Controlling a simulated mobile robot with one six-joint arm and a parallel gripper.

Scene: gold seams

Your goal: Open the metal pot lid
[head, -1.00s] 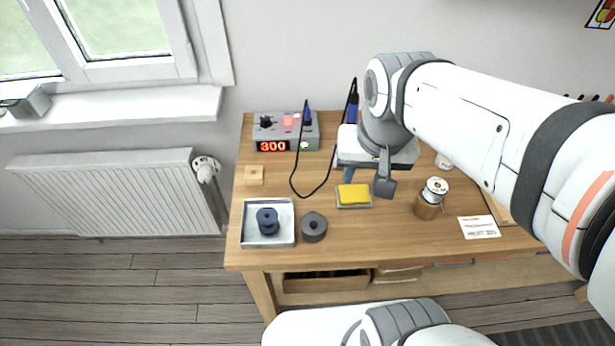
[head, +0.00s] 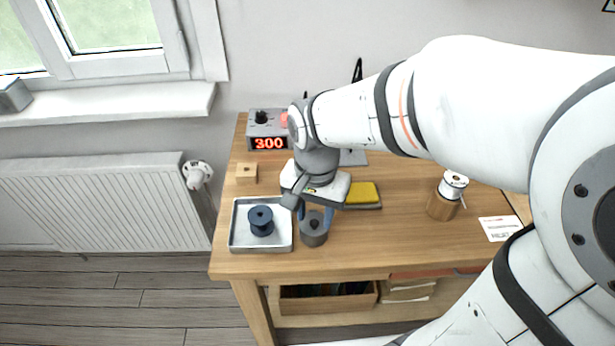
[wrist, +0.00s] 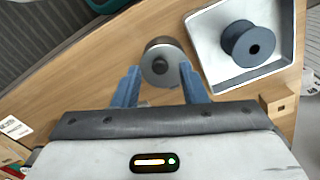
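The metal pot (head: 313,240) is a small grey round pot on the front left of the wooden workbench. Its grey lid (wrist: 154,56), with a dark round knob (wrist: 160,66), sits on top. My gripper (head: 314,215) is above the pot, pointing down at it. In the wrist view my gripper (wrist: 160,70) has its two blue fingers apart, one on each side of the knob, with nothing between them held. I cannot tell how far above the lid the fingertips are.
A metal tray (head: 237,239) with a dark blue spool (head: 261,220) stands close left of the pot. A yellow sponge (head: 362,193) lies behind right.

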